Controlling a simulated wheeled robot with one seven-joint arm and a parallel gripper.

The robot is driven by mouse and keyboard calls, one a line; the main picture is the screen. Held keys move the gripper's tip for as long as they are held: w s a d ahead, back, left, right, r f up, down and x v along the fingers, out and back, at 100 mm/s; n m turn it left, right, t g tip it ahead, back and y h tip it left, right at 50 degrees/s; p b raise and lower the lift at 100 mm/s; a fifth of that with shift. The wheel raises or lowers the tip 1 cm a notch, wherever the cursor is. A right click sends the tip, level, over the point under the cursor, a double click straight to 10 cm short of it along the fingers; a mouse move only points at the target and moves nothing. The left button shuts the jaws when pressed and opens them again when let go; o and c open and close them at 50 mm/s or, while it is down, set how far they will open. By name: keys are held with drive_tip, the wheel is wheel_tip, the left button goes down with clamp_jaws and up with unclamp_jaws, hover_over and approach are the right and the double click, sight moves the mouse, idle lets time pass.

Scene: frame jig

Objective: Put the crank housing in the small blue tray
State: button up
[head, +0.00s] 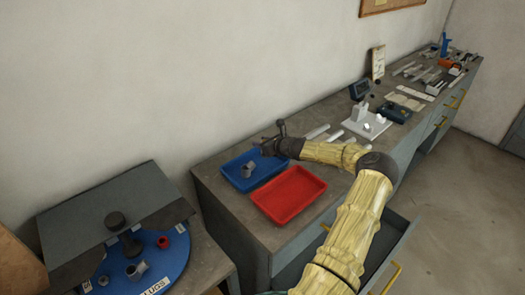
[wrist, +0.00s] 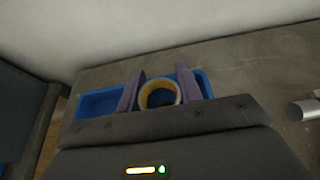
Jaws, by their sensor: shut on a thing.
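The small blue tray (head: 233,178) is on the near-left end of the bench in the head view. It also shows behind the fingers in the wrist view (wrist: 98,106). My gripper (head: 268,145) is over the tray's back right part. In the wrist view my gripper (wrist: 159,92) is shut on the crank housing (wrist: 147,103), a round, hollow part with a yellowish rim. Blue shows through its opening. A small grey part (head: 249,170) appears in or just above the tray in the head view; I cannot tell whether it is the held part.
A red tray (head: 290,195) is right in front of the blue one. A round blue board (head: 140,270) with several parts stands at lower left. Grey bars (head: 318,132) and a white fixture (head: 366,123) are farther along the bench. A drawer (head: 392,240) stands open below.

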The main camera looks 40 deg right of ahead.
drive_tip(key=shift+f+p, duration=0.45)
drive_tip(key=shift+f, duration=1.6)
drive_tip(key=shift+f, duration=0.1)
drive_tip(key=o, duration=1.1)
drive_tip(key=b+v, duration=0.2)
drive_tip(key=v, duration=1)
drive_tip(key=shift+a+b, duration=0.1)
drive_tip(key=shift+b, duration=0.3)
